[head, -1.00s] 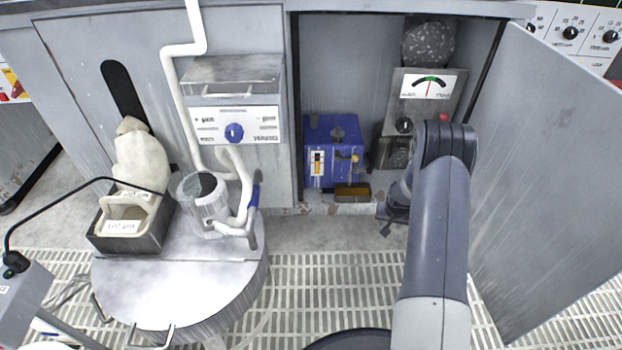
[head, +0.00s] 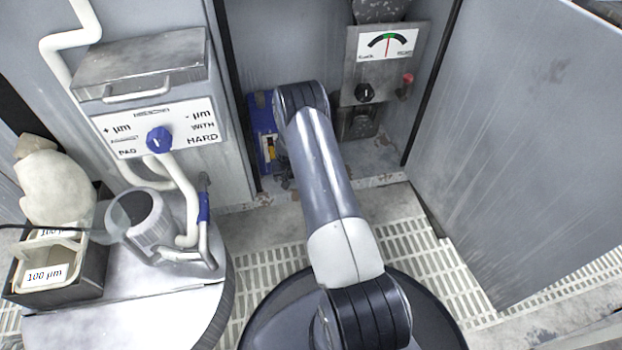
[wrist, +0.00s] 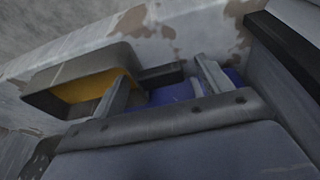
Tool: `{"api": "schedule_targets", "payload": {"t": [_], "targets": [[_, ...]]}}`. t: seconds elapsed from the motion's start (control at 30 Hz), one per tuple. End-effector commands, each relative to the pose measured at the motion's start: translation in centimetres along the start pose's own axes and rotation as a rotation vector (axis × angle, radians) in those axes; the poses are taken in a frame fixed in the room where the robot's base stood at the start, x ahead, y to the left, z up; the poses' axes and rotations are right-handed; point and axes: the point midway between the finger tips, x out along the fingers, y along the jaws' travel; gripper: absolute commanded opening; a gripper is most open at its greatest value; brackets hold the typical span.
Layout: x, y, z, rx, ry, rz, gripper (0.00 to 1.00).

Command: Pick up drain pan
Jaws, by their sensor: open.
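The drain pan (wrist: 92,88) shows in the wrist view as a small dark grey tray with a yellow-orange inside, left of centre. A short dark bar (wrist: 160,75) sticks out from its right side and looks like a handle. My gripper (wrist: 161,68) is open, with one finger in front of the pan's right end and the other further right. The bar lies between the fingers in the picture; I cannot tell whether they touch it. In the head view my arm hides the pan and most of the gripper.
The blue unit (head: 262,135) stands inside the open cabinet, partly behind my arm. A gauge box (head: 385,60) stands to its right. The cabinet door (head: 520,130) is open at the right. A round table (head: 130,310) with a cup and bin is at the left.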

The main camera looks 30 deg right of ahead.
Motion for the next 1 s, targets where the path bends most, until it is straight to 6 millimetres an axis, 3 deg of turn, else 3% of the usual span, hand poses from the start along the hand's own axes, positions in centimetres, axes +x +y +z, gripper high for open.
{"api": "schedule_targets", "payload": {"t": [0.3, 1.0], "targets": [[0.41, 0.0, -0.02, 0.0, 0.0, 0.0, 0.72], [0.38, 0.0, -0.05, 0.0, 0.001, 0.0, 0.18]]}}
